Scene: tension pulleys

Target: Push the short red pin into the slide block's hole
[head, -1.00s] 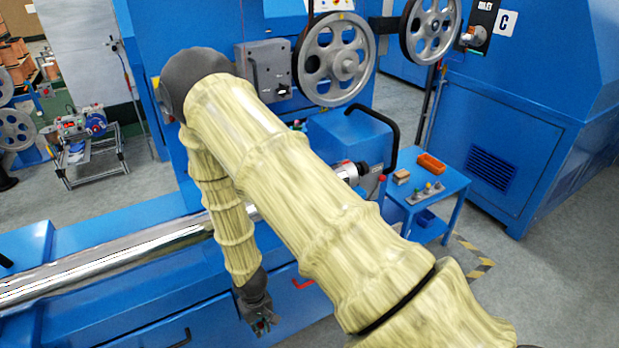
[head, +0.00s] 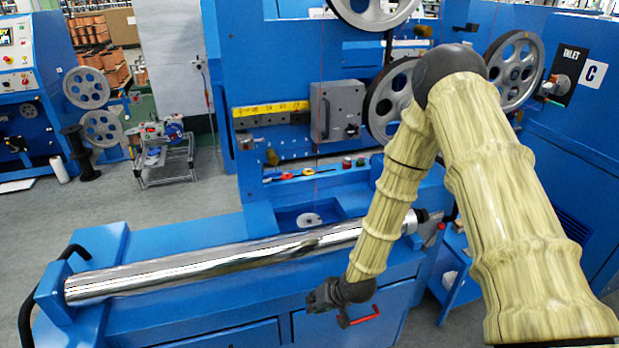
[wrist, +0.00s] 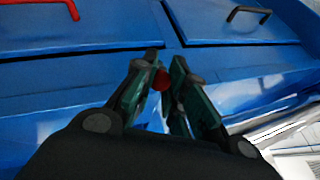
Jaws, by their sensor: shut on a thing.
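My gripper (wrist: 165,82) is shut on the short red pin (wrist: 161,79), which shows as a small red end between the fingertips in the wrist view. In the head view my gripper (head: 316,303) hangs in front of the blue machine's lower cabinet, low and well away from the rail. The pin cannot be made out there. A grey block (head: 337,110) with a dark lever, which looks like the slide block, sits on the rail beside a yellow scale (head: 270,108). Its hole cannot be made out.
A long shiny roller (head: 210,264) lies across the blue bench. Small coloured tools and parts (head: 308,171) lie on the ledge below the rail. Spoked pulleys (head: 392,98) stand right of the block, partly behind my arm. A red drawer handle (head: 358,317) is close to my gripper.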

